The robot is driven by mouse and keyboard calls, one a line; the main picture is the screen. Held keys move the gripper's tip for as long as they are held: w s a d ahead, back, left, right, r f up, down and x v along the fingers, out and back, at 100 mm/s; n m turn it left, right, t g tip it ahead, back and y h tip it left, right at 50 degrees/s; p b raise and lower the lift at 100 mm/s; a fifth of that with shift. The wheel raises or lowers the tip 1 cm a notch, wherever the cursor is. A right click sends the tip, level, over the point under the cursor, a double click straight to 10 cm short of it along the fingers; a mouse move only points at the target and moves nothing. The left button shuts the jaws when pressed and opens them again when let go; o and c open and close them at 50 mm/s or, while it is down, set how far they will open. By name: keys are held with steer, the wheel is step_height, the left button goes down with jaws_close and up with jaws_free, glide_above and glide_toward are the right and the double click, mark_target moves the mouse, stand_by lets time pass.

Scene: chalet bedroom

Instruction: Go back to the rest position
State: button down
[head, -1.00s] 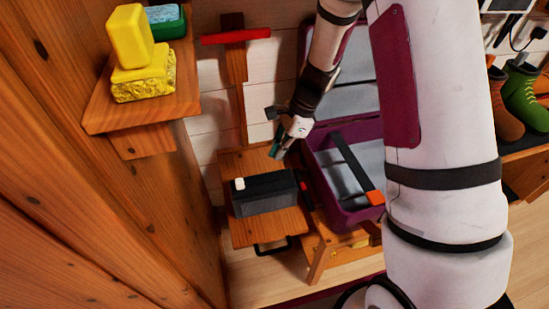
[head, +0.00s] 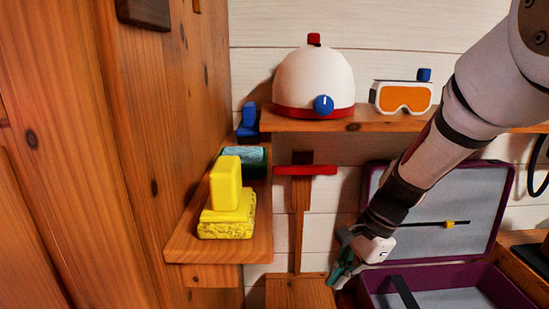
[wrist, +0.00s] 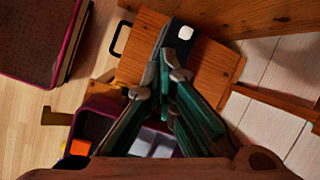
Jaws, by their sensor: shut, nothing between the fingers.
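My gripper (head: 344,272) hangs at the end of my arm, at the left edge of the open purple case (head: 372,287) and beside the small wooden stand (head: 292,292). In the wrist view my gripper (wrist: 174,52) points down with its green-sided fingers close together and nothing held. Past the fingertips lies a dark box with a white button (wrist: 185,32) on the wooden stand top (wrist: 140,50). The fingers cover part of the box, and I cannot tell the gap between fingertips and box.
A wall shelf (head: 262,235) at left holds a yellow block (head: 225,183) on a yellow sponge-like block (head: 228,218). Above, a long shelf (head: 385,122) carries a white-and-red helmet (head: 314,82) and orange goggles (head: 404,97). A red-topped wooden post (head: 305,171) stands behind the stand.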

steer(key=s+r+n+h, duration=0.1)
steer(key=s+r+n, duration=0.6)
steer(key=s+r, duration=0.45)
steer(key=s+d+n+t+h, duration=0.1)
steer(key=s+d+n+h, duration=0.15)
steer(key=s, duration=0.55)
steer(key=s+d+n+h, duration=0.1)
steer(key=s+d+n, duration=0.25)
steer(key=s, duration=0.45)
step_height(320, 180, up, 17)
steer(key=t+p, duration=0.3)
steer(key=p, duration=1.1)
steer(key=shift+w+a+p, duration=0.15)
steer(key=shift+a+p, duration=0.2)
